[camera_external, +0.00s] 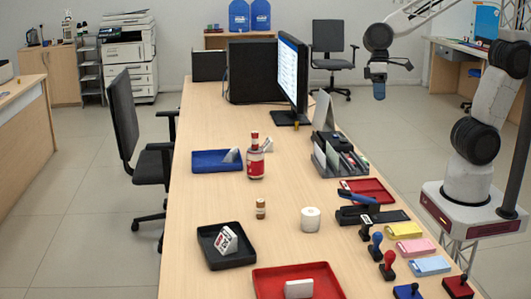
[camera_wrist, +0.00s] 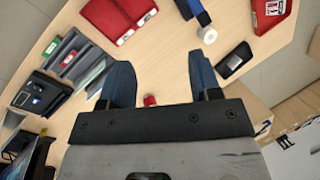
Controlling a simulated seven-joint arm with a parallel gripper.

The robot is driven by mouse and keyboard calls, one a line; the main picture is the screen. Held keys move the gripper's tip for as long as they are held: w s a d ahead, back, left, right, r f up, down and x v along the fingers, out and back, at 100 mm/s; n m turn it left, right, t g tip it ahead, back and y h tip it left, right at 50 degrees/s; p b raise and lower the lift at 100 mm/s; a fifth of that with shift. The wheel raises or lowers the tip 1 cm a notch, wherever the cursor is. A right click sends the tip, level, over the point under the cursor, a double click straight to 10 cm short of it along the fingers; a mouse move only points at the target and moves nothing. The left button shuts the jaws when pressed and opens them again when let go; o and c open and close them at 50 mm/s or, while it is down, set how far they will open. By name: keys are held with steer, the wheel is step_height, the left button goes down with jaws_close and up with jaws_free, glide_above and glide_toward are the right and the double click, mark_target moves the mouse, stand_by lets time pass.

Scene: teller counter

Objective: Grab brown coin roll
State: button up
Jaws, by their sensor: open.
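The brown coin roll (camera_external: 261,209) is a small upright brown cylinder with a pale band. It stands on the middle of the counter, left of a white roll (camera_external: 310,219) and in front of the bottle (camera_external: 255,160). I cannot make out the coin roll in the wrist view. My gripper (camera_external: 379,88) hangs high at the upper right, far from the coin roll. In the wrist view its two blue fingers (camera_wrist: 158,85) are wide apart. A small red item (camera_wrist: 150,101) shows between them, well below; nothing is held.
A black tray (camera_external: 206,262), red tray (camera_external: 334,289) and blue tray (camera_external: 197,167) lie around the coin roll. A grey organizer (camera_external: 348,168) and monitor (camera_external: 293,75) stand to the right and back. Stamps (camera_external: 377,249) line the right edge. Bare counter surrounds the coin roll.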

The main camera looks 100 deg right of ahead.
steer(key=w+a+f+m+g+y, duration=0.1)
steer(key=w+f+m+y, duration=0.15)
steer(key=w, duration=0.35)
steer(key=w+a+f+m+y, duration=0.1)
steer(key=w+a+f+m, duration=0.15)
steer(key=w, duration=0.35)
steer(key=m+t+y, duration=0.3)
steer(key=m+y, duration=0.3)
steer(key=m, duration=0.4)
glide_toward(260, 208)
steer(key=x, duration=0.2)
steer(key=shift+w+a+f, duration=0.15)
steer(key=shift+w+f, duration=0.05)
steer(key=shift+f, duration=0.1)
steer(key=shift+x, duration=1.3)
steer(key=shift+a, duration=0.15)
steer(key=shift+x, duration=2.45)
steer(key=shift+s+a, duration=0.1)
steer(key=shift+s, duration=0.05)
steer(key=shift+r, duration=0.1)
